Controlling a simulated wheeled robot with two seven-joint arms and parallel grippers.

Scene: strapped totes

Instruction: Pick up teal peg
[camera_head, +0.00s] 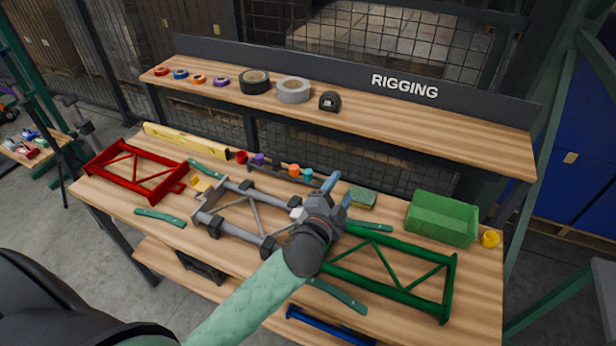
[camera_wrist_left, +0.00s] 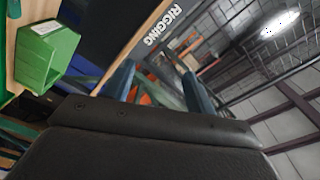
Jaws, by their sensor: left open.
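The teal peg (camera_head: 307,173) stands at the right end of a short row of pegs at the back of the bench, beside the orange peg (camera_head: 293,170). The row is on a dark rack (camera_head: 276,171). My left gripper (camera_head: 338,187) is open, just to the right of the teal peg and nearer to me, over the bench. Nothing shows between its blue fingers, which also show in the left wrist view (camera_wrist_left: 158,85). I cannot make out the teal peg in the wrist view. My right gripper is not in view.
A red frame (camera_head: 143,178), a grey frame (camera_head: 245,212) and a green frame (camera_head: 395,270) lie on the bench. A green bin (camera_head: 441,218) and a yellow item (camera_head: 491,239) are at right. A shelf (camera_head: 400,120) with tape rolls overhangs the back.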

